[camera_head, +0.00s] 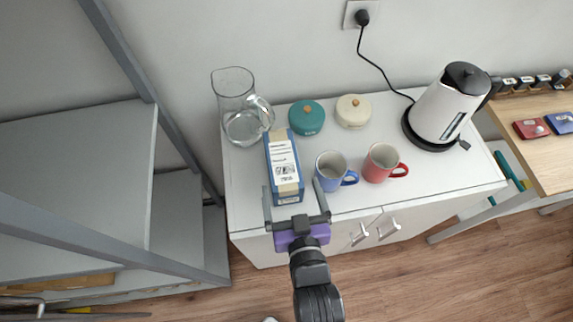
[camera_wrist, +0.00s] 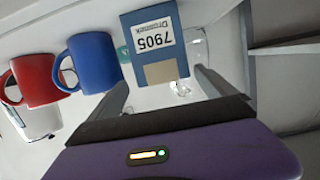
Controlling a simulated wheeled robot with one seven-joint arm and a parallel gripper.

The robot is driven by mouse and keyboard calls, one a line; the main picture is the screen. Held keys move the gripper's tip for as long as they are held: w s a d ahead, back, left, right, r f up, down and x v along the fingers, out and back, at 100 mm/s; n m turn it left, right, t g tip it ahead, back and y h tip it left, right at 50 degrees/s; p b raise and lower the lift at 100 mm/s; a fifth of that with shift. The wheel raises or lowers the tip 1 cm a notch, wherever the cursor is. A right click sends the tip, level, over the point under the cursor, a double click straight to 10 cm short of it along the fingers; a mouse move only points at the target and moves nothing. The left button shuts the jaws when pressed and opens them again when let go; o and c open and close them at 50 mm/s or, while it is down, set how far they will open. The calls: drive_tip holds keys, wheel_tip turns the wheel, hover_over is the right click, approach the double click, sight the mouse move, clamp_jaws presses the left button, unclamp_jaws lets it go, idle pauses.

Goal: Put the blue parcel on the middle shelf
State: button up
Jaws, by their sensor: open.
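In the wrist view the blue parcel (camera_wrist: 134,65) shows a label reading 7905. My gripper (camera_head: 290,186) is open at the parcel's near end, one finger on each side; contact cannot be told. In the wrist view my gripper (camera_wrist: 160,78) has nothing held between its fingers. The grey shelf unit stands at the left; a middle board (camera_head: 85,170) shows, with another board (camera_head: 188,215) lower down.
A blue mug (camera_head: 330,168) stands close to the right finger, with a red mug (camera_head: 380,162) beyond. A glass jug (camera_head: 240,105), teal pot (camera_head: 306,117), cream pot (camera_head: 353,110) and kettle (camera_head: 445,105) stand behind. A grey post (camera_head: 118,50) borders the shelf; its middle board looks bare.

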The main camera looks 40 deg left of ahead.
sight(284, 171)
drive_tip(key=shift+s+f, duration=0.1)
drive_tip(key=shift+f, duration=0.55)
drive_tip(key=shift+a+f, duration=0.15)
drive_tip(key=shift+a, duration=0.05)
drive_tip(key=shift+p+x, duration=0.75)
drive_tip(key=shift+x, duration=2.8)
drive_tip(key=shift+s, duration=0.1)
drive_tip(key=shift+c, duration=0.4)
drive_tip(key=c, duration=1.8)
clamp_jaws()
drive_tip(key=shift+a, duration=0.1)
